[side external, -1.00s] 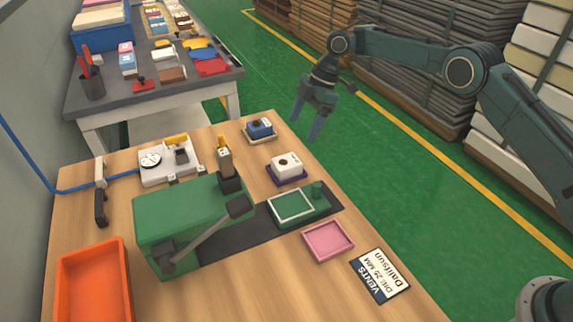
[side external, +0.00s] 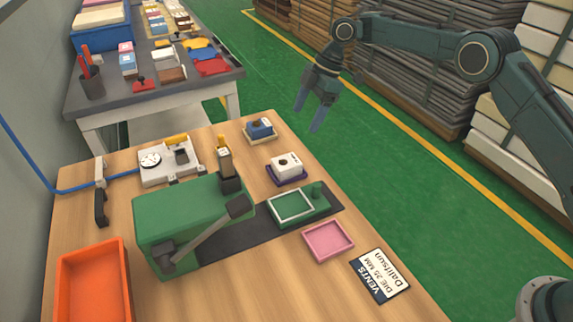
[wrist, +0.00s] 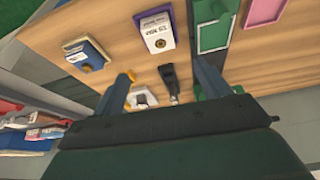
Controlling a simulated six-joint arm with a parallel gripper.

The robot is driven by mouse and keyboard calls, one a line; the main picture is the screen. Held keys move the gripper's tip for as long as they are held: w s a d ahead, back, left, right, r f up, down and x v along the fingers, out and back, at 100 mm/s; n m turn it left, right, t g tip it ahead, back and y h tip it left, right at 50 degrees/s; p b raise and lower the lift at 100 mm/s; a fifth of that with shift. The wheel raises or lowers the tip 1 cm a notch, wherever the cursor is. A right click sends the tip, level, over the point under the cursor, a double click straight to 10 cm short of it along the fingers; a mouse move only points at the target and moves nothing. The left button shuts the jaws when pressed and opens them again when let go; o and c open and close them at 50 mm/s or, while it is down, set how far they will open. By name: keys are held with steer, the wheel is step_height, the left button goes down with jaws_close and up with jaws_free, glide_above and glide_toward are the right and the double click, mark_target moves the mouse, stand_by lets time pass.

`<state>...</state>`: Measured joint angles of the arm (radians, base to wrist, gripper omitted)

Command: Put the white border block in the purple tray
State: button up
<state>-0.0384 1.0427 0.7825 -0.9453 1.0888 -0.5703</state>
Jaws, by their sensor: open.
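A blue block (side external: 260,127) sits on a cream tray (side external: 262,139). A green press (side external: 180,222) stands beside a green fixture with a white frame (side external: 270,207). An empty pink tray (side external: 328,241), a label card (side external: 379,277) and an orange bin (side external: 92,246) lie nearby.

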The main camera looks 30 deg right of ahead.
steer(key=s+d+r+m+t+h, duration=0.1)
steer(key=s+d+r+m+t, duration=0.2)
steer(key=s+r, duration=0.65)
steer(key=s+d+r+m, duration=0.3)
steer(key=s+r+m, duration=0.4)
steer(key=r, duration=0.4)
steer(key=s+d+f+m+h, duration=0.1)
steer(key=s+d+m, duration=0.1)
steer(key=s, duration=0.7)
steer(key=s+d+f+m+t+h, duration=0.1)
steer(key=s+d, duration=0.3)
steer(key=s, duration=0.5)
steer(key=s+d+f+m+t+h, duration=0.1)
steer(key=s+d+f+m, duration=0.2)
steer(key=s, duration=0.6)
steer(key=shift+s+m, duration=0.35)
steer(key=shift+m, duration=0.25)
